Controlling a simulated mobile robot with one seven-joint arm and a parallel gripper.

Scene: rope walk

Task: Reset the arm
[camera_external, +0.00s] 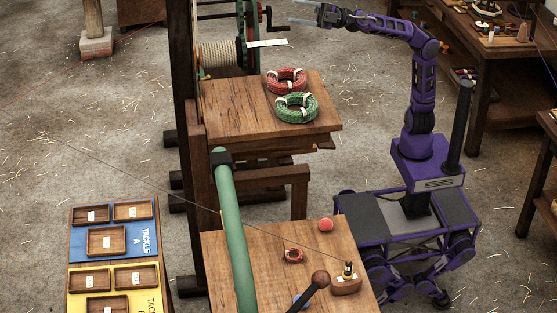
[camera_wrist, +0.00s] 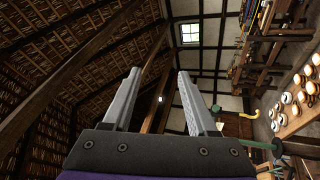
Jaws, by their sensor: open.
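My arm is raised above my purple base and bends over to the left in the external view. My gripper (camera_external: 303,13) is at the upper middle, in front of the rope machine's crank and above the rope-coil table. In the wrist view my gripper (camera_wrist: 155,98) shows two grey fingers wide apart with nothing between them. Behind the fingers are the roof beams and a small window (camera_wrist: 190,33).
A wooden table (camera_external: 225,118) holds a red rope coil (camera_external: 287,80) and a green rope coil (camera_external: 296,107). A nearer table (camera_external: 270,245) has a red ball (camera_external: 326,224) and a green pipe (camera_external: 232,230) crossing it. Labelled trays (camera_external: 105,241) lie lower left. A workbench (camera_external: 475,55) stands upper right.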

